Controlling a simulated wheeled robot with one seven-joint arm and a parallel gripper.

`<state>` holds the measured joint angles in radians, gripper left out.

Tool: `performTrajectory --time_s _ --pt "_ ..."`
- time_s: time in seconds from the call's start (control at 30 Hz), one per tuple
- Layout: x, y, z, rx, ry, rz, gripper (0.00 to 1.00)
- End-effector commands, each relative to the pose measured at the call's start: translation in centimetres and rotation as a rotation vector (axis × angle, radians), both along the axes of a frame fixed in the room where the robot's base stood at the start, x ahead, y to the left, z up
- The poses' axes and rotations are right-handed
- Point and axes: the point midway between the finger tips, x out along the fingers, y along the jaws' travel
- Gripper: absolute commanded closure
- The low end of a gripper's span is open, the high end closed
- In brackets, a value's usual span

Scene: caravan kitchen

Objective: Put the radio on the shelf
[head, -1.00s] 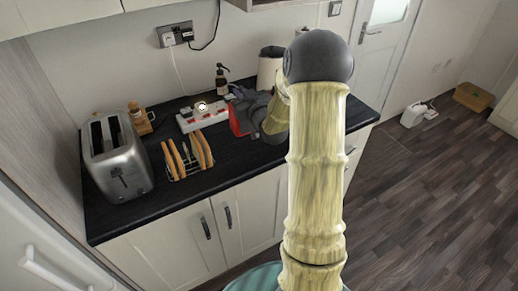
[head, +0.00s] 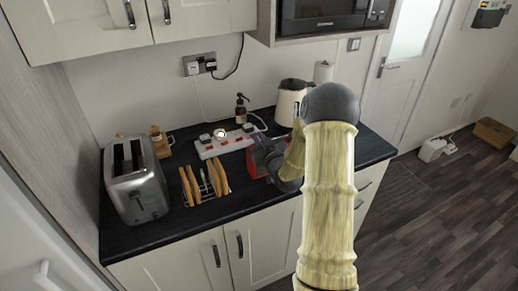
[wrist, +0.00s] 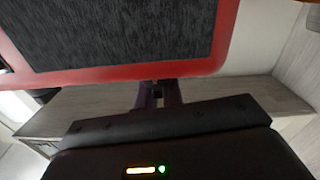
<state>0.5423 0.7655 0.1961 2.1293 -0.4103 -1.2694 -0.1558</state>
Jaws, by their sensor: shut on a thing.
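The radio shows in the wrist view as a red frame (wrist: 125,75) around a dark speaker face (wrist: 120,30). In the head view only a small red part of the radio (head: 255,165) shows, beside the arm and over the right part of the counter. My gripper (wrist: 160,95) is shut on the radio at its red edge. In the head view the gripper (head: 265,158) is dark and partly covers the radio. I cannot tell from the head view how high the radio is above the counter. No shelf can be identified for certain.
The dark counter (head: 155,238) carries a toaster (head: 136,180), a toast rack (head: 204,184), a power strip (head: 222,142), a soap bottle (head: 241,110) and a kettle (head: 290,100). Cupboards (head: 100,25) and a microwave (head: 325,18) hang above. The wrist view shows a pale wood surface (wrist: 85,110).

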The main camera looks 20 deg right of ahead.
Motion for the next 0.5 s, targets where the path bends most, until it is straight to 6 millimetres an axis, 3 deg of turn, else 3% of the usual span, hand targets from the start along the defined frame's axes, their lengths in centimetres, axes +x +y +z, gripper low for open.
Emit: performTrajectory --time_s 0.5 --pt "0.1 0.1 -3.9 -0.001 -0.005 0.001 1.0"
